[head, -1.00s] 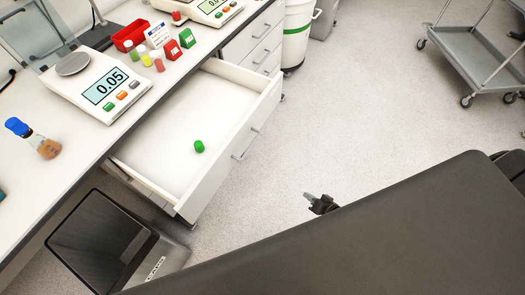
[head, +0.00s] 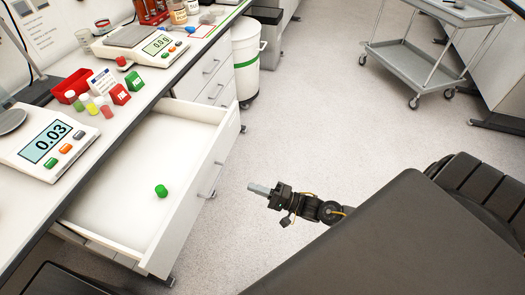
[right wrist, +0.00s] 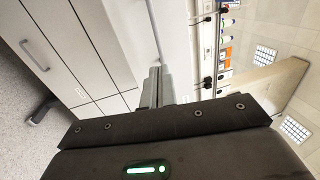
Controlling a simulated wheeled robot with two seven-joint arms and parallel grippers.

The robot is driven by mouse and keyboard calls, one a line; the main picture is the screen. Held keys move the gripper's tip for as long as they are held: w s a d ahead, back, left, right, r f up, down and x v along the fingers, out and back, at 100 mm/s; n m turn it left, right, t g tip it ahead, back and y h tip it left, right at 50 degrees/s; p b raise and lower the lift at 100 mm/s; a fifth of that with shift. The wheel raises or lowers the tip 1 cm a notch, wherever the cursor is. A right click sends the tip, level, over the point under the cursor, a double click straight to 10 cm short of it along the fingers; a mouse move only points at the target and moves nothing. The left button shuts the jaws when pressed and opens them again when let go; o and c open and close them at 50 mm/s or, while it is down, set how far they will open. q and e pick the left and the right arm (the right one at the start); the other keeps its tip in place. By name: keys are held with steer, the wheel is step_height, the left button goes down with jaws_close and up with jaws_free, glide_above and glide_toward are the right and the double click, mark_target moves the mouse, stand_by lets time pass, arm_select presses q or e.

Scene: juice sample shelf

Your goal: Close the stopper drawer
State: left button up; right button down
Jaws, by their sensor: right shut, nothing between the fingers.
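The stopper drawer (head: 127,160) is white and pulled well out from under the bench in the head view. A green stopper (head: 161,191) lies on its floor. A metal handle (head: 210,180) is on its front panel. My right gripper (head: 259,188) is shut and empty, to the right of the drawer front and apart from it, with floor showing between. In the right wrist view, its fingers (right wrist: 157,88) are together and point at white surfaces; I cannot tell which panel is the drawer's. My left gripper is not in view.
The bench top holds scales (head: 45,145), a red bin (head: 70,86) and small coloured bottles. Closed drawers (head: 212,68) and a white waste bin (head: 247,60) stand beyond the open drawer. A grey trolley (head: 425,65) stands at the back right. The floor between is clear.

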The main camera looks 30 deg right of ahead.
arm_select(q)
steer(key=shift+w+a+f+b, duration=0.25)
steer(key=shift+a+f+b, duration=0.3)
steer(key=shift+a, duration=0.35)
arm_select(e)
steer(key=x, duration=0.9)
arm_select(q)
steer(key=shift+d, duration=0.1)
